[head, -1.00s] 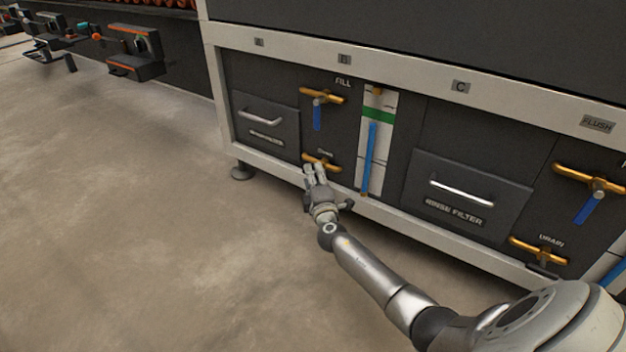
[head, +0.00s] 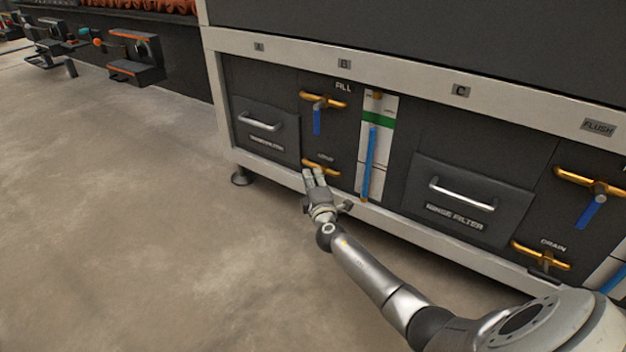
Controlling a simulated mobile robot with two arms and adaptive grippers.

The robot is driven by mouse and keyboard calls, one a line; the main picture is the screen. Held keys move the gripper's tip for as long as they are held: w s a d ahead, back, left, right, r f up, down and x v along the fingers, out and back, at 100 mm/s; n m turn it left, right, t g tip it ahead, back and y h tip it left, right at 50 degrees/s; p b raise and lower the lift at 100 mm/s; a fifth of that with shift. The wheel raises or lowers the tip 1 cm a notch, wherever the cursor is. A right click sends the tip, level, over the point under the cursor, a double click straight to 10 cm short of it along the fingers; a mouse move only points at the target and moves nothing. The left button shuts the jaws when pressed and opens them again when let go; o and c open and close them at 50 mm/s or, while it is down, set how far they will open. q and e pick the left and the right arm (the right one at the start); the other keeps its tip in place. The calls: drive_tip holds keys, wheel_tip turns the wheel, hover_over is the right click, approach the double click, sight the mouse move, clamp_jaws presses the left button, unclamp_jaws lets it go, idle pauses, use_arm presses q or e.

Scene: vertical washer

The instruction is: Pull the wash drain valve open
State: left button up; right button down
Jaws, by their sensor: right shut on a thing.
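The wash drain valve (head: 328,168) is a brass-coloured fitting low on the washer's dark front panel, under the fill valve and left of the blue level gauge. My right gripper (head: 315,178) is at the valve, its fingers shut on the valve's handle. The handle itself is hidden behind the fingers, so its angle cannot be told. My right arm reaches in from the lower right. My left gripper is not in view.
The fill valve (head: 322,101) with a blue handle sits above. A filter drawer (head: 264,127) is to the left, the blue level gauge (head: 369,160) to the right. The rinse filter drawer (head: 467,195) and another drain valve (head: 540,255) are farther right. The floor (head: 150,220) is clear.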

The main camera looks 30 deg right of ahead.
drive_tip(key=s+a, duration=0.2)
drive_tip(key=a, duration=0.4)
drive_tip(key=shift+s+f+p, duration=0.15)
drive_tip(key=shift+s+p, duration=0.05)
drive_tip(key=shift+p, duration=0.15)
drive_tip(key=c, duration=1.4)
unclamp_jaws()
drive_tip(key=shift+a, duration=0.1)
drive_tip(key=shift+c, duration=0.2)
drive_tip(key=shift+s, duration=0.1)
drive_tip(key=v, duration=0.7)
drive_tip(key=shift+s, duration=0.25)
